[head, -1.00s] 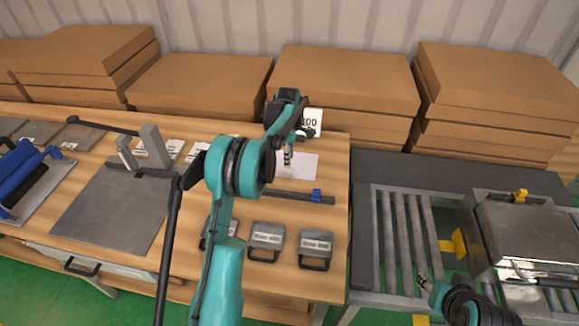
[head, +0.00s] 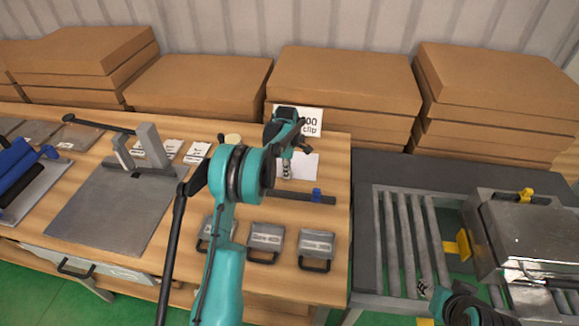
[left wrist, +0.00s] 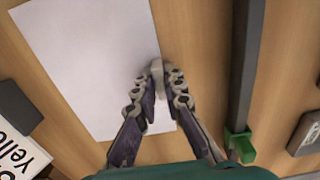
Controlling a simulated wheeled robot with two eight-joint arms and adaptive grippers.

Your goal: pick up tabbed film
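A plain white sheet, which looks like the film (head: 305,165), lies flat on the wooden table; it also shows in the left wrist view (left wrist: 85,60). I cannot make out a tab on it. My left gripper (head: 286,172) points down at the sheet. In the left wrist view the fingertips (left wrist: 158,68) are drawn together over the sheet's long right edge. I cannot tell whether they touch or pinch it. My right gripper (head: 424,288) is at the lower right, away from the table; its fingers are too small to read.
Labelled grey blocks (head: 265,240) sit nearer. A label card (head: 310,120) stands behind, before cardboard boxes (head: 345,80). A grey roller conveyor (head: 400,240) is at right.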

